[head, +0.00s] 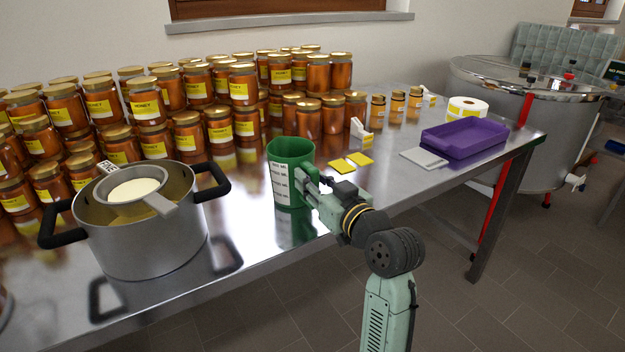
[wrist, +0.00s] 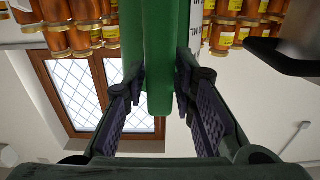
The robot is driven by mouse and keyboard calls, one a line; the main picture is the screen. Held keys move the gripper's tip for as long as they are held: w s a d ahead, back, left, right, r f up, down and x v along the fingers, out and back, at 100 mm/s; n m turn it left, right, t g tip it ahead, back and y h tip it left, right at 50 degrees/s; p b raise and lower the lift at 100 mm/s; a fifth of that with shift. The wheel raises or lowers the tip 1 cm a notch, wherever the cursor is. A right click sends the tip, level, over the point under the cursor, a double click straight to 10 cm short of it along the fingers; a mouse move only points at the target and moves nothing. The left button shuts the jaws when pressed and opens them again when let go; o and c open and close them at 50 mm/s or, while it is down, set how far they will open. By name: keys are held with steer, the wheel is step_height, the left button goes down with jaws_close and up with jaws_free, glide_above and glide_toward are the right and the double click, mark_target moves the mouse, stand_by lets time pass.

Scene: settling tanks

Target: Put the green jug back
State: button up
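The green jug (head: 290,158) is upright over the metal table, with a white marked label on its side and its handle toward my arm. I cannot tell whether its base touches the table or hangs just above; its reflection shows right below. My gripper (head: 313,183) is at the handle side of the jug. In the wrist view the jug's green handle (wrist: 161,95) runs between the two fingers of my gripper (wrist: 162,80), which are closed in on it from both sides. The fingertips are partly hidden in the head view.
A steel pot (head: 150,235) with a strainer on top stands left of the jug. Many honey jars (head: 190,132) fill the back. Yellow pads (head: 350,164), a purple tray (head: 465,138) and a label roll (head: 466,108) lie right. Bare table (head: 385,185) shows right of the jug.

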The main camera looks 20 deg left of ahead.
steer(key=shift+o, duration=1)
steer(key=shift+r+p, duration=0.3)
steer(key=b+v, duration=0.3)
steer(key=v, duration=0.9)
steer(key=shift+b, duration=0.3)
